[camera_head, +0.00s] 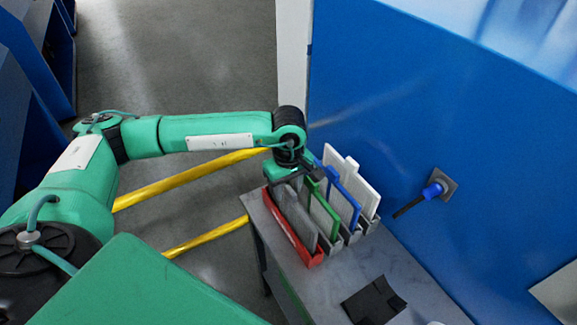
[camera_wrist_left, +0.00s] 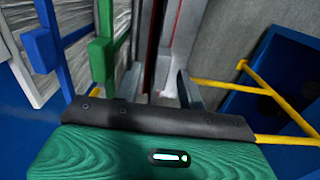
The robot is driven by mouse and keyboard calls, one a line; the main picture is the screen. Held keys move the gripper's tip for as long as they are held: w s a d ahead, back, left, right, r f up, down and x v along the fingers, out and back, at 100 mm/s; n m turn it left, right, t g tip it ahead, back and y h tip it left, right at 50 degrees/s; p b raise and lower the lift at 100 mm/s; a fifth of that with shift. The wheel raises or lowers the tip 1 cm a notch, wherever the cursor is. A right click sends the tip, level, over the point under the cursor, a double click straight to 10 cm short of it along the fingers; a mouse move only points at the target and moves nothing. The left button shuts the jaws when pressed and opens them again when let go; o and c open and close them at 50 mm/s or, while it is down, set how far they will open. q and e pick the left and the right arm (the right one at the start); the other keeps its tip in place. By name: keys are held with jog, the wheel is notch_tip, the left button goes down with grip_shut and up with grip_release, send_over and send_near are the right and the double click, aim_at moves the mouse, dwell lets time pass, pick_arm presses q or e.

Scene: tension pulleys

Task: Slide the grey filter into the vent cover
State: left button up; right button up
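A grey filter (camera_head: 294,216) stands upright in a red-edged holder (camera_head: 310,259) at the near left end of a row of filters on the table. My left gripper (camera_head: 298,176) is at the far end of this holder, beside the filters' upper edges. In the left wrist view its fingers (camera_wrist_left: 142,88) appear on either side of grey upright panels, with a red edge (camera_wrist_left: 176,22) between them. Whether they touch or grip a panel is unclear. I cannot identify a vent cover with certainty. My right gripper is not in view.
Green-framed (camera_head: 333,222), blue-framed (camera_head: 349,199) and white (camera_head: 367,194) filters stand close beside the grey one. A black flat object (camera_head: 374,301) lies on the table (camera_head: 400,268). Yellow rails (camera_head: 190,180) run along the left.

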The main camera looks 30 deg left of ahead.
aim_at(288, 198)
pick_arm(q)
jog(key=shift+f+p, duration=0.65)
jog(key=shift+f, duration=1.7)
grip_shut()
